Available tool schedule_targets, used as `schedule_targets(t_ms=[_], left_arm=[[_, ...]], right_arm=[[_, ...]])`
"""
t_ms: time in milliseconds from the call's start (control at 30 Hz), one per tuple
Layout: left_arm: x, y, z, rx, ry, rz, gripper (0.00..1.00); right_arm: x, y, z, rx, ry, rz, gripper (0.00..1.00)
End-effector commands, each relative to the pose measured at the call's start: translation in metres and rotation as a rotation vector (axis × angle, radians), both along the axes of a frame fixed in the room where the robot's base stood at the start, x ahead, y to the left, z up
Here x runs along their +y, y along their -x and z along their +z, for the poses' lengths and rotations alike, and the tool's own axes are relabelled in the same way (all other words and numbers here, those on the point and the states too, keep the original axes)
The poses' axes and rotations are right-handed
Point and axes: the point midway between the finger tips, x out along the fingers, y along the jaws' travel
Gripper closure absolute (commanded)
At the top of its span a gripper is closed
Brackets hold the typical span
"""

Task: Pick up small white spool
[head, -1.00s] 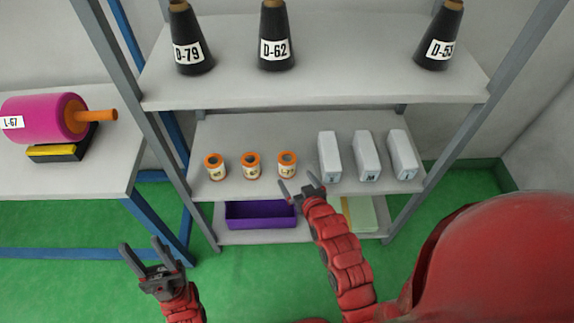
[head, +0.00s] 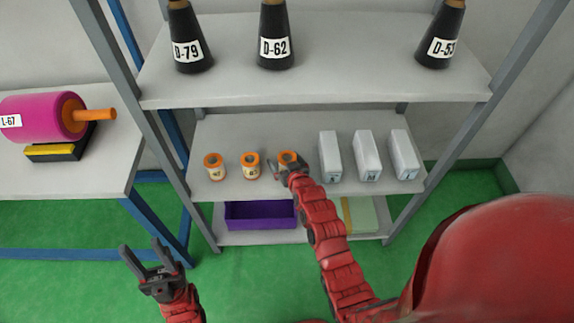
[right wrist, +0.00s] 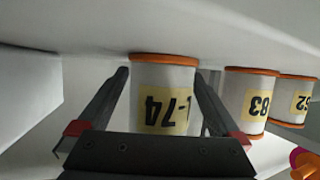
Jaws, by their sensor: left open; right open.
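Three small white spools with orange rims stand upright in a row on the middle shelf: left (head: 214,167), middle (head: 250,166) and right (head: 288,157). My right gripper (head: 281,167) is at the right spool and partly covers it in the head view. In the right wrist view the spool with a label ending in 74 (right wrist: 163,100) stands between the open fingers of the right gripper (right wrist: 162,76). Gaps show beside it, narrower on the right. My left gripper (head: 142,246) is open and empty above the green floor, away from the shelf.
White boxes (head: 367,157) stand just right of the right gripper. The upper shelf (head: 330,75) holds black cones (head: 275,35). A purple bin (head: 260,214) is on the lower shelf. A magenta roll (head: 35,118) lies on the left table. Other spools (right wrist: 247,100) stand close by in the right wrist view.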

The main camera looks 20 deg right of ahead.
Motion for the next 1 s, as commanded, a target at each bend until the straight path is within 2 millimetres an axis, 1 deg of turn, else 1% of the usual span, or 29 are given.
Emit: schedule_targets(t_ms=[233, 733, 767, 1000], left_arm=[[0.0000, 0.0000, -0.0001, 0.000, 0.000, 0.000, 0.50], [0.0000, 0.0000, -0.0001, 0.000, 0.000, 0.000, 0.50], [0.0000, 0.0000, -0.0001, 0.000, 0.000, 0.000, 0.50], [0.0000, 0.0000, 0.0001, 0.000, 0.000, 0.000, 0.50]], right_arm=[[0.0001, -0.0021, -0.0017, 0.001, -0.001, 0.000, 0.00], [-0.0001, -0.0021, -0.0013, 0.000, -0.001, 0.000, 0.90], [0.0000, -0.0022, -0.0010, -0.001, -0.001, 0.000, 0.94], [0.0000, -0.0022, -0.0001, -0.001, -0.001, 0.000, 0.94]])
